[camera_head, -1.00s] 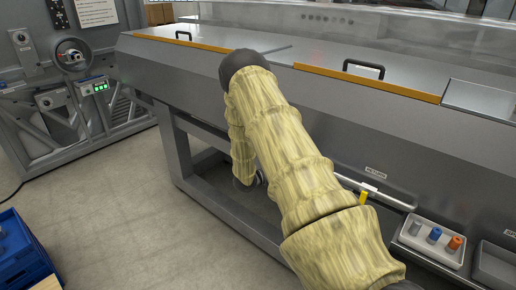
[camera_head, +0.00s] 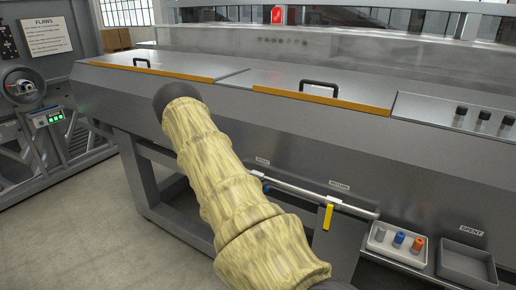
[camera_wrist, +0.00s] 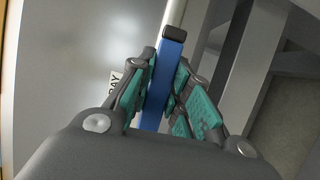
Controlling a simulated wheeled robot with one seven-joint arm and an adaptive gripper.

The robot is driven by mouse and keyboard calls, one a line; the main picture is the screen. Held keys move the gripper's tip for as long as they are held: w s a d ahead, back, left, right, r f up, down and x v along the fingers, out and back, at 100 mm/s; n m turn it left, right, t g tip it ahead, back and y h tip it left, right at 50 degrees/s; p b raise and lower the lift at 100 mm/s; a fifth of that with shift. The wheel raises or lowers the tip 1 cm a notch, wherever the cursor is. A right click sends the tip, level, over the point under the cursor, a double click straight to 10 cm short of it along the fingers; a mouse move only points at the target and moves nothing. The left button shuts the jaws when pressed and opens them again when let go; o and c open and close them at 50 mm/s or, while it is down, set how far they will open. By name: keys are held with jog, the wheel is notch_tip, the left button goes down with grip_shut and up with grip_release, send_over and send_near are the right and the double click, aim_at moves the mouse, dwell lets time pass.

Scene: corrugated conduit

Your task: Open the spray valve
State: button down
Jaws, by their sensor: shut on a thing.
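The spray valve's blue handle (camera_wrist: 171,58) is a flat bar with a dark end cap, seen in the wrist view in front of a pale pipe (camera_wrist: 175,12). My gripper (camera_wrist: 163,85) is shut on it, with green-padded fingers on both sides. A label with only "RAY" readable (camera_wrist: 116,83) is left of the fingers. In the head view a small blue piece (camera_head: 266,188) shows on the pipe below a label (camera_head: 262,161). My sleeved arm hides the gripper there.
A yellow handle (camera_head: 328,216) hangs under the RETURN label (camera_head: 339,186). A tray with grey, blue and orange pieces (camera_head: 398,258) and an empty SPENT tray (camera_head: 467,262) are at lower right. The grey machine's frame surrounds the pipe.

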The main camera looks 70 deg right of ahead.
jog(key=c, duration=1.3)
grip_release()
jog(key=v, duration=1.2)
jog(key=shift+w+d+f, duration=0.1)
